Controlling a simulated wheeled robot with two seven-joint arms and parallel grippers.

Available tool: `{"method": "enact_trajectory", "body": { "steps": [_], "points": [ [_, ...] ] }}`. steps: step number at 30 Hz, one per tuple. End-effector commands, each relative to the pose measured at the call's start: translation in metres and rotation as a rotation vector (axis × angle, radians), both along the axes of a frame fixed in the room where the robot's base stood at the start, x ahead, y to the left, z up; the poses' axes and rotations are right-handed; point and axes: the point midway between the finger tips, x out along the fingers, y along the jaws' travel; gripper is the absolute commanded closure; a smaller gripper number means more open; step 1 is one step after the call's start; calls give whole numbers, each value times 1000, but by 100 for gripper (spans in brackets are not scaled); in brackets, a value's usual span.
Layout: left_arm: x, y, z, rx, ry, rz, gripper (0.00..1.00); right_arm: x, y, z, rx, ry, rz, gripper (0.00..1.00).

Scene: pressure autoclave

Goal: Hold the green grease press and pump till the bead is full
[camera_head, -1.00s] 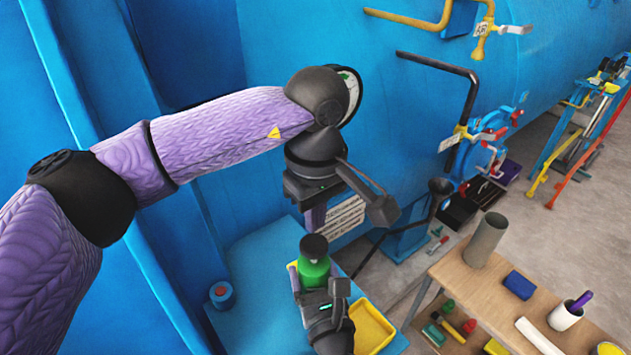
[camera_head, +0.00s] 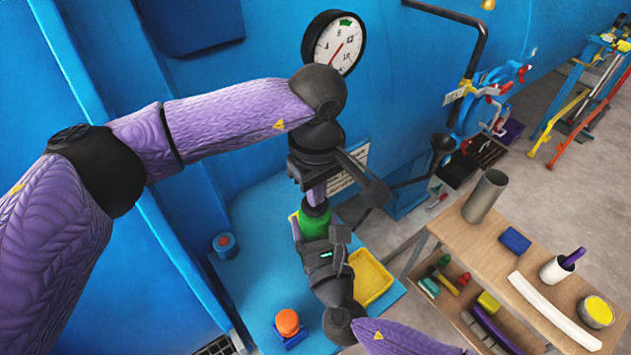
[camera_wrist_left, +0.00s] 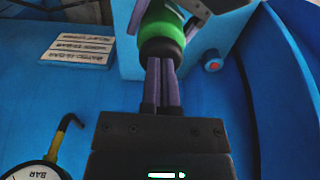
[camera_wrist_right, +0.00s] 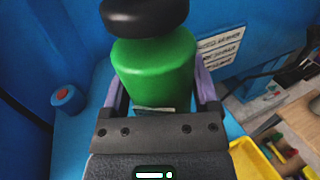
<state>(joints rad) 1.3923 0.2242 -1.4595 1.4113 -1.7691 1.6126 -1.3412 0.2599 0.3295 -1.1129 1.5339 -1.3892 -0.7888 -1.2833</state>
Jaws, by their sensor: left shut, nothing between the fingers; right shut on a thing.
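The green grease press (camera_head: 314,223) stands upright with a black cap (camera_wrist_right: 145,14) on top. My right gripper (camera_head: 309,236) is shut around its green body, which also fills the middle of the right wrist view (camera_wrist_right: 157,70). My left gripper (camera_head: 316,197) is shut and empty, pointing down right above the press. In the left wrist view its closed fingers (camera_wrist_left: 156,62) reach the black cap (camera_wrist_left: 162,50) and appear to touch it. The green body (camera_wrist_left: 165,28) shows beyond the cap. I cannot make out the bead.
A blue ledge (camera_head: 258,275) lies below, with a yellow tray (camera_head: 370,277), an orange button (camera_head: 287,322) and a red-topped blue button (camera_head: 224,244). A dial gauge (camera_head: 334,42) is on the blue wall behind. A wooden bench (camera_head: 465,240) with several items stands at right.

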Motion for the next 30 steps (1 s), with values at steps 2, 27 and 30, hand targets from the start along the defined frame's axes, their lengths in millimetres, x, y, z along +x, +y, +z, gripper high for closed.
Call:
{"method": "enact_trajectory", "body": {
  "steps": [2,27,30],
  "points": [
    [-1,1,-4,7,6,1,100,-1,1,0,0,-1,3,100],
    [-1,-1,132,1,-1,2,100,-1,1,0,1,-1,2,100],
    [-2,-1,138,1,1,1,100,0,1,0,1,-1,2,100]
  ]
}}
